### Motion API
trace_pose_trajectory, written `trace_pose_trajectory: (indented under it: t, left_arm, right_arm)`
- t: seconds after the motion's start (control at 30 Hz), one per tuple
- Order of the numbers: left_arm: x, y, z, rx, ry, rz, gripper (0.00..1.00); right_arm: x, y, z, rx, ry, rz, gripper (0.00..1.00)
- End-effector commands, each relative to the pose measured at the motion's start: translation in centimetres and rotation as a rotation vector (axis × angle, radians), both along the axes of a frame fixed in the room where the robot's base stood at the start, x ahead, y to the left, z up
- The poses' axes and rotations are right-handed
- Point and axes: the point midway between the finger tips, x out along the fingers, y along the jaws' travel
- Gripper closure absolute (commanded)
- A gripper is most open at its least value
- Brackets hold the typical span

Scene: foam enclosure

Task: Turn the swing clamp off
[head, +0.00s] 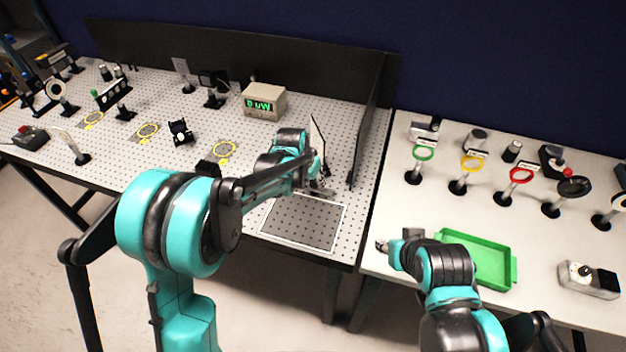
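My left arm reaches over the perforated optical table (230,125). Its gripper (319,188) is low near the table's right end, just behind a grey square plate with a white border (303,222). Small metallic parts show around the fingers, but I cannot tell finger from fixture or whether the gripper is open. I cannot clearly pick out the swing clamp; it may be hidden at the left gripper. My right gripper (383,245) is over the left edge of the white table (400,205), left of a green tray (502,252). Its finger opening is too small to read.
A dark upright panel (368,120) and a thin pale panel (318,135) stand close to the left gripper. A meter box (264,101) with a green display stands behind. Mounted rings in green (423,153), yellow and red stand on the white table. A control box (588,279) lies at right.

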Motion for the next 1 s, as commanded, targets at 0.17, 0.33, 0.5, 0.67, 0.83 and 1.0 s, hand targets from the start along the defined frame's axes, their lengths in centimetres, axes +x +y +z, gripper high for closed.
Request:
trace_pose_trajectory:
  t: [0.17,0.33,0.5,0.67,0.83,1.0]
  left_arm:
    - [-0.1,0.0,0.1,0.001,0.001,0.000,0.64]
    - [-0.7,0.4,1.9,0.001,0.001,0.000,0.64]
    - [-2.0,1.2,5.4,0.000,0.001,0.001,0.64]
    - [-3.1,1.8,8.4,0.001,0.001,0.000,0.64]
    - [-3.7,2.3,10.4,0.001,0.001,0.000,0.64]
    - [-4.0,2.4,11.1,0.001,0.001,0.000,0.64]
  right_arm:
    - [0.0,0.0,0.0,0.000,0.000,0.000,0.60]
    - [0.0,0.0,0.0,0.000,0.000,0.000,0.60]
    - [0.0,0.0,0.0,0.000,0.000,0.000,0.60]
    - [0.0,0.0,0.0,0.000,0.000,0.000,0.60]
    - [0.0,0.0,0.0,0.000,0.000,0.000,0.60]
    - [0.0,0.0,0.0,0.000,0.000,0.000,0.60]
